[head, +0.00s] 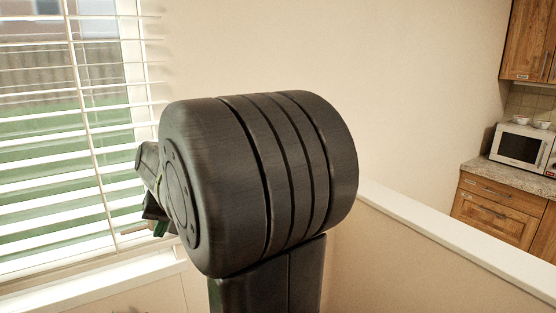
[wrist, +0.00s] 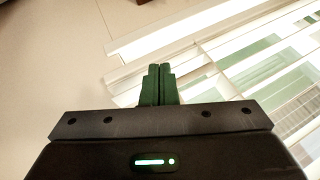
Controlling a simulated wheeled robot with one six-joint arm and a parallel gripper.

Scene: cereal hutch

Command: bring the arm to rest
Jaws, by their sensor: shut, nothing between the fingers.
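In the wrist view my gripper (wrist: 158,70) has its two dark fingers together with nothing between them. It points toward a pale wall and the window blinds. In the head view a large dark joint of my arm fills the middle. Only small parts of the arm's far end show behind its left side, in front of the window, and the fingertips cannot be made out there.
A window with white blinds (head: 95,140) is at the left, close to the arm. A low wall with a white ledge (head: 455,245) runs at the right. Beyond it are wooden cabinets (head: 497,205), a counter and a white microwave (head: 520,147).

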